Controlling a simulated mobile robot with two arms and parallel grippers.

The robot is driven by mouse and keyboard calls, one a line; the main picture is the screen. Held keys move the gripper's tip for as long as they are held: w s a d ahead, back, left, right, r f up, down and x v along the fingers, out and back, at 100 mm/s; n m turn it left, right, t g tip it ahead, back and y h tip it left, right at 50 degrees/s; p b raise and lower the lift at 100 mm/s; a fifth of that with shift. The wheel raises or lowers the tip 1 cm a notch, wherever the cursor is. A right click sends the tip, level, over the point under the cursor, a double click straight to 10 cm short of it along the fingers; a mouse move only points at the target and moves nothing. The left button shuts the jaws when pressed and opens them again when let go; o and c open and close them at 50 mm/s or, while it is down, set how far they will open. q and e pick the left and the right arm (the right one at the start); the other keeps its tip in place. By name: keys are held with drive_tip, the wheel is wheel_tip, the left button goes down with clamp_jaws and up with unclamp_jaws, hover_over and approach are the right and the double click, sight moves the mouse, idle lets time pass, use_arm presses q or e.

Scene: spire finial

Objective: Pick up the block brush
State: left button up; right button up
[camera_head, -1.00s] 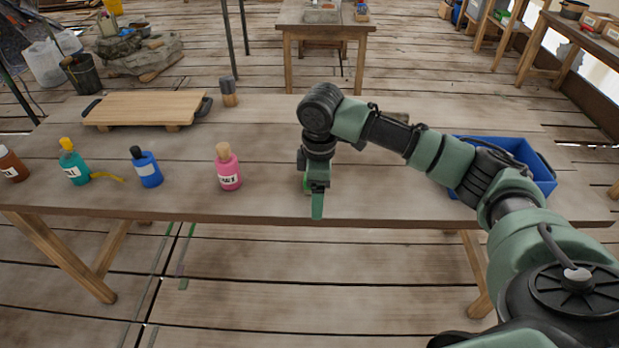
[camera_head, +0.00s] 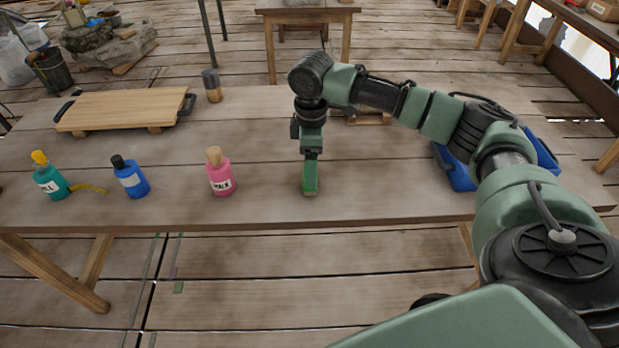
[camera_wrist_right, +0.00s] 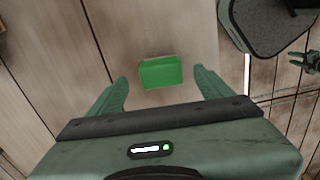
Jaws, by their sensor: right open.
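The block brush, which I take to be the green block with a tan lower edge (camera_head: 310,180), lies on the wooden table near its front edge. In the right wrist view the green block (camera_wrist_right: 161,73) lies between and slightly beyond the fingertips, with a gap on each side. My right gripper (camera_head: 311,156) is pointed down above the block, open and empty; its two fingers (camera_wrist_right: 161,82) show in the wrist view. A small green and dark part at the right edge of the wrist view looks like my left gripper (camera_wrist_right: 308,61); its jaw state is unclear.
A pink bottle (camera_head: 220,174), a blue bottle (camera_head: 130,178) and a teal bottle (camera_head: 50,178) stand left of the brush. A wooden board (camera_head: 125,108) and a dark-topped wooden item (camera_head: 211,85) are behind. A blue bin (camera_head: 458,172) is partly hidden by my right arm.

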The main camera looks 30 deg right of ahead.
wheel_tip(320, 180, down, 4)
drive_tip(key=shift+a+r, duration=0.1)
drive_tip(key=shift+a, duration=0.05)
drive_tip(key=c, duration=1.5)
use_arm(q)
drive_tip(key=shift+w+r, duration=0.2)
drive_tip(key=shift+w, duration=0.3)
use_arm(e)
drive_tip(key=shift+o, duration=0.2)
use_arm(q)
drive_tip(key=shift+s, duration=0.1)
use_arm(e)
drive_tip(key=shift+r, duration=0.3)
use_arm(q)
drive_tip(key=shift+s+r, duration=0.1)
drive_tip(key=shift+r, duration=0.05)
use_arm(e)
wheel_tip(320, 180, up, 19)
drive_tip(key=shift+r, duration=0.15)
